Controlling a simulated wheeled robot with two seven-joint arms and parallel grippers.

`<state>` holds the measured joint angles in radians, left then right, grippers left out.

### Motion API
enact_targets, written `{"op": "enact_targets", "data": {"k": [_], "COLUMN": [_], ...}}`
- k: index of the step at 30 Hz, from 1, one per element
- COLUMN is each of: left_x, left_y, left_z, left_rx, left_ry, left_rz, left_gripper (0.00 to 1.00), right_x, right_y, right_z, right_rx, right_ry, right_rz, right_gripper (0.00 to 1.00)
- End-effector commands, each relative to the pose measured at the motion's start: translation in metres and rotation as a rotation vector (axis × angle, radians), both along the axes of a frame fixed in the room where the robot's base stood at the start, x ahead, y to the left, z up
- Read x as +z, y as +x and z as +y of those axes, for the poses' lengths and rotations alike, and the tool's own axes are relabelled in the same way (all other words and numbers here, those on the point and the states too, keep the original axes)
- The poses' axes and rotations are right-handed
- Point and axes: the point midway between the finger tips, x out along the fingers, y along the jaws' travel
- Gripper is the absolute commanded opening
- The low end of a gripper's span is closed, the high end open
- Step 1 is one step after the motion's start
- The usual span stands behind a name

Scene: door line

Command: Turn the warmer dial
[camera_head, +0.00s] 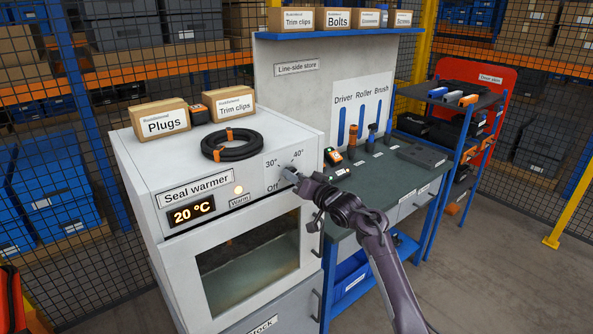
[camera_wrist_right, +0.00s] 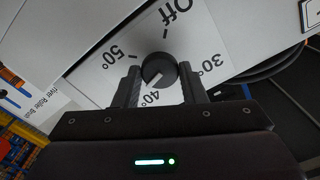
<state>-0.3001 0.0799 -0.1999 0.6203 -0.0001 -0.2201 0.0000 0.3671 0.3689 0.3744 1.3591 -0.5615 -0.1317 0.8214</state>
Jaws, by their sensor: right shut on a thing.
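The warmer dial (camera_wrist_right: 160,70) is a round dark knob on the light front panel of the seal warmer (camera_head: 228,190). Its white line points down-left in the right wrist view, close to the 40° label; 50°, 30° and Off stand around it. My right gripper (camera_wrist_right: 160,82) is shut on the dial, one finger on each side. My left gripper is not in view.
A black coiled seal (camera_head: 232,145), a Plugs box (camera_head: 160,120) and a Trim clips box (camera_head: 229,105) sit on the warmer. Below the panel is a windowed door (camera_head: 250,262). A green-topped bench (camera_head: 390,175) with tools stands right of the warmer.

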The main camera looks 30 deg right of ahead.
Motion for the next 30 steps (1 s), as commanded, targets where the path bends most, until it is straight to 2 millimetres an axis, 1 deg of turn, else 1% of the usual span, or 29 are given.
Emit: {"op": "enact_targets", "data": {"k": [1, 3, 12, 21, 30], "left_x": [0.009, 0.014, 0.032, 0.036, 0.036], "left_y": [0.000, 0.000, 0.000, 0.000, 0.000], "left_z": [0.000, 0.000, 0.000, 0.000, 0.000], "left_rx": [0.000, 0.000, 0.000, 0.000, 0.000], "left_ry": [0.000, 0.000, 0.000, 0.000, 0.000], "left_rz": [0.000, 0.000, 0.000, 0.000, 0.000], "left_gripper": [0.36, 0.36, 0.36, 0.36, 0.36], "right_x": [0.000, 0.001, -0.001, -0.003, -0.004], "right_y": [0.000, 0.000, 0.000, 0.000, 0.000], "right_z": [0.002, 0.001, 0.001, 0.002, 0.002], "right_rx": [0.002, 0.002, 0.002, 0.002, 0.000], "right_ry": [0.049, 0.116, 0.400, 0.679, 0.906], "right_rz": [0.012, 0.016, 0.038, 0.059, 0.078], "right_gripper": [0.15, 0.15, 0.15, 0.15, 0.15]}}
